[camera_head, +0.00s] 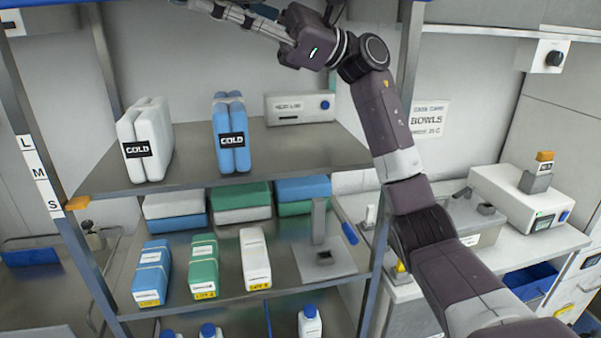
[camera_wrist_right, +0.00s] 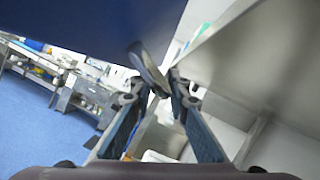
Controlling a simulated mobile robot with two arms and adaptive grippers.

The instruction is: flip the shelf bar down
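A dark blue shelf panel or beam (camera_wrist_right: 80,22) fills the upper left of the right wrist view. A grey bar-like piece (camera_wrist_right: 148,66), perhaps the shelf bar, hangs from its edge. My right gripper (camera_wrist_right: 156,88) has its fingers apart, with the lower end of the grey piece between or just beyond the tips; contact cannot be told. In the head view my right arm crosses up from the lower right, and its gripper (camera_head: 212,10) points left at the top edge, above the upper shelf. The bar is not clear there. My left gripper is not in view.
White and blue COLD packs (camera_head: 147,142) and a grey box (camera_head: 299,107) stand on the upper shelf (camera_head: 190,160). Blue, green and white packs (camera_head: 203,268) fill the lower shelf. A metal post (camera_head: 408,70) stands beside my arm. A counter with equipment (camera_head: 518,197) is at right.

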